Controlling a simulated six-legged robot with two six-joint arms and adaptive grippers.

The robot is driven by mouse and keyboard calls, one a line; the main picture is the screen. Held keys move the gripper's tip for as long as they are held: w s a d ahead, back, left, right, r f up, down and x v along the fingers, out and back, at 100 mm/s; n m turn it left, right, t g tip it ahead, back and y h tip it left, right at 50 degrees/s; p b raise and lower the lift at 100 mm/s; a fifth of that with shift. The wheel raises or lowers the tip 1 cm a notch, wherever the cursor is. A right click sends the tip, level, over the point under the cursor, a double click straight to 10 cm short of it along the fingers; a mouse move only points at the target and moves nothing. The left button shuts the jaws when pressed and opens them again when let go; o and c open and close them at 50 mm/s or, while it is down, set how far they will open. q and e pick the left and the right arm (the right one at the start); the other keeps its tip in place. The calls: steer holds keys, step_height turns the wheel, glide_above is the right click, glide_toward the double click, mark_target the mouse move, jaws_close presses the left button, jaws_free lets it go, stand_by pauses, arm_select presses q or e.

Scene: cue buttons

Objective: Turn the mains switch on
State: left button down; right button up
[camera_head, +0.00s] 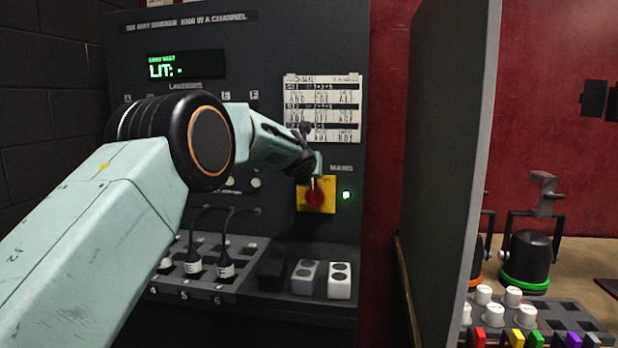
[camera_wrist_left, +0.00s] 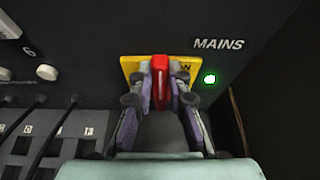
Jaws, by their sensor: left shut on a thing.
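The mains switch is a red handle (camera_head: 316,196) on a yellow plate (camera_head: 329,205) on the dark panel's lower right. In the left wrist view the red handle (camera_wrist_left: 160,83) stands upright in front of the yellow plate (camera_wrist_left: 132,66). A green light (camera_head: 346,195) glows to its right under the word MAINS. My left gripper (camera_head: 314,180) reaches the switch from above. In the left wrist view its fingers (camera_wrist_left: 160,98) are closed on both sides of the red handle. My right gripper is not in view.
The panel (camera_head: 300,40) carries a green display (camera_head: 186,66) reading LIT and a printed card (camera_head: 322,105). Below are plugs with cables (camera_head: 194,262) and several blocks (camera_head: 339,280). A grey partition (camera_head: 450,150) stands right of the panel, with lamps (camera_head: 528,258) beyond it.

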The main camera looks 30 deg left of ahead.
arm_select(q)
steer(key=shift+d+f+m, duration=0.2)
steer(key=shift+m, duration=0.1)
stand_by(0.4)
steer(key=c, duration=1.3)
jaws_free()
steer(key=shift+w, duration=0.1)
steer(key=shift+r, duration=0.15)
steer(key=shift+s, duration=0.25)
steer(key=shift+v, duration=5.8)
steer(key=shift+d+r, duration=0.1)
steer(key=shift+d, duration=0.05)
steer(key=shift+w+d, duration=0.1)
steer(key=shift+w, duration=0.05)
